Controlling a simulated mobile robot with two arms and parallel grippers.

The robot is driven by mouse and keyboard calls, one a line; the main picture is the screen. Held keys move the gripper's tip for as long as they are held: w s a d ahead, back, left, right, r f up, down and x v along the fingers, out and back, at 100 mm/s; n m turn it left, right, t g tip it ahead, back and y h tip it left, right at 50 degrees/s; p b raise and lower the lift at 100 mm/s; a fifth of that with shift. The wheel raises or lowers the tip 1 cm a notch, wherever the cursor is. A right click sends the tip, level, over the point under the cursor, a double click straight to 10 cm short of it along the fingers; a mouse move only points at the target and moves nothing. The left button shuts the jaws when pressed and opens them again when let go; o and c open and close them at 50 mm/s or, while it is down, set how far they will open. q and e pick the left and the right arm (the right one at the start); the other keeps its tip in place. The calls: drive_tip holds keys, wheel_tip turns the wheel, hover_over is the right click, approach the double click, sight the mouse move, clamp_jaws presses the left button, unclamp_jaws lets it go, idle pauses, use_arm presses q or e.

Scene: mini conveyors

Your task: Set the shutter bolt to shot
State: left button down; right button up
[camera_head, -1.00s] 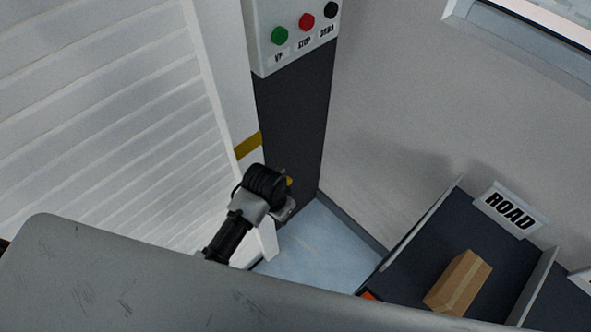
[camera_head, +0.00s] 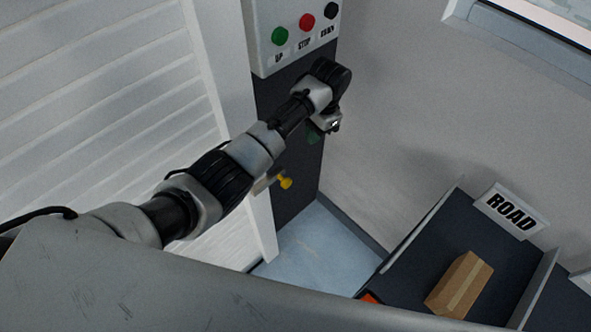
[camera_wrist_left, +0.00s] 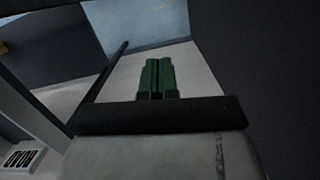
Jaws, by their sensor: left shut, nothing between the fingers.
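The shutter (camera_head: 90,80) is white and slatted, at the left of the head view. A bolt with a yellow knob (camera_head: 285,182) shows at its right edge, low against the dark post (camera_head: 297,200). My arm hides part of the bolt, so I cannot tell its position for sure. My left gripper (camera_head: 313,137) is in front of the dark post, above the yellow knob and apart from it. Its green fingers (camera_wrist_left: 158,76) are together and empty in the left wrist view. My right gripper is not in view.
A control box (camera_head: 292,38) with green, red and black buttons is above my left gripper. A dark conveyor (camera_head: 420,262) at the lower right carries a cardboard box (camera_head: 461,284) beside a ROAD sign (camera_head: 511,211). Pale blue floor (camera_head: 318,240) lies between post and conveyor.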

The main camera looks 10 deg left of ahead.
use_arm(q)
drive_tip(key=s+a+f+p, duration=0.1)
drive_tip(key=s+f, duration=0.1)
drive_tip(key=f, duration=0.4)
drive_tip(key=s+a+f+p, duration=0.1)
drive_tip(key=s+a+f, duration=0.1)
drive_tip(key=f, duration=0.3)
drive_tip(key=shift+a+f, duration=0.3)
drive_tip(key=shift+f, duration=0.1)
